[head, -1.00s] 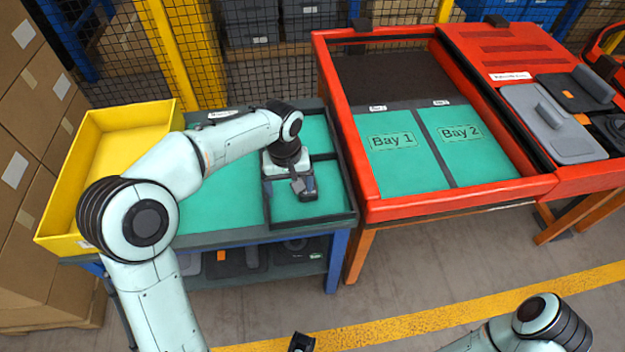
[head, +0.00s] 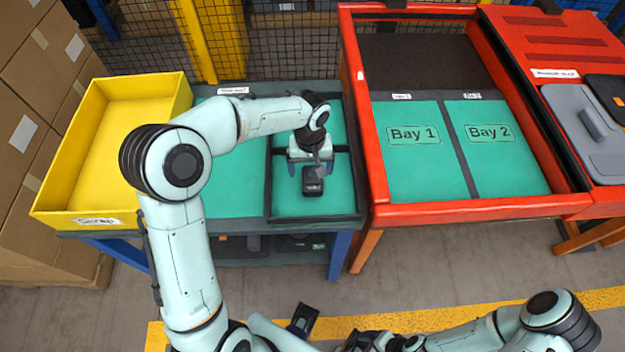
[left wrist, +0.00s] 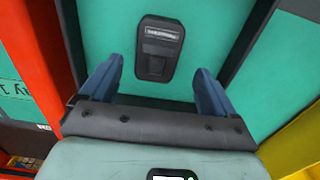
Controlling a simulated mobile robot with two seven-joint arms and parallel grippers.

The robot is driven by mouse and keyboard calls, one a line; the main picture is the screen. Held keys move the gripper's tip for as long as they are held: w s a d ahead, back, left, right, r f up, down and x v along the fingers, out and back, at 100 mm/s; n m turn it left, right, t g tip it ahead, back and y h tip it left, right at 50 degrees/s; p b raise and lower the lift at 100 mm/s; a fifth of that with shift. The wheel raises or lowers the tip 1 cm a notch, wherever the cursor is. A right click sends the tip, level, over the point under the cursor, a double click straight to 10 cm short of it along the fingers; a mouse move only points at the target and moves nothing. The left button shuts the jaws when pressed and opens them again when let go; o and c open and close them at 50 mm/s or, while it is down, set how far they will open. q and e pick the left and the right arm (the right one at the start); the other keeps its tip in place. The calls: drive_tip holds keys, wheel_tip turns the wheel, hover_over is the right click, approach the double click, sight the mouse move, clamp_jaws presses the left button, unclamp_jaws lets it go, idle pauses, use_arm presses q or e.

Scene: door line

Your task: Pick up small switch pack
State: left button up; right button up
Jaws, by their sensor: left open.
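The small switch pack (head: 313,181) is a dark, rounded block with a pale label. It lies on the green floor of the front right compartment of the workbench tray. My left gripper (head: 311,168) is above and just behind it in the head view, fingers pointing down. In the left wrist view the switch pack (left wrist: 159,48) shows whole, beyond and between the two blue fingers of the open left gripper (left wrist: 157,85), with nothing held. My right arm shows at the bottom right of the head view; its fingertips are not clear.
Dark dividers and a raised rim (head: 315,219) surround the compartment. A yellow bin (head: 60,217) stands at the left. A red-framed table with Bay 1 (head: 414,165) and Bay 2 (head: 492,160) stands close on the right, both bays empty. Grey cases lie at the far right.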

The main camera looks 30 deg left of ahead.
use_arm(q)
drive_tip(key=f, duration=0.5)
drive_tip(key=shift+d+f, duration=0.1)
drive_tip(key=shift+d, duration=0.2)
use_arm(e)
drive_tip(key=shift+f, duration=0.1)
use_arm(q)
drive_tip(key=shift+c, duration=0.3)
drive_tip(key=c, duration=1.1)
wheel_tip(320, 180, up, 19)
drive_tip(key=p, duration=0.2)
wheel_tip(320, 180, up, 4)
drive_tip(key=p, duration=0.3)
hover_over(312, 178)
drive_tip(key=shift+w+b, duration=0.1)
drive_tip(key=shift+b, duration=0.2)
use_arm(e)
drive_tip(key=w+r, duration=0.1)
drive_tip(key=r, duration=0.2)
drive_tip(key=w+r, duration=0.1)
drive_tip(key=r, duration=0.1)
drive_tip(key=shift+w+r, duration=0.15)
drive_tip(key=shift+w, duration=0.2)
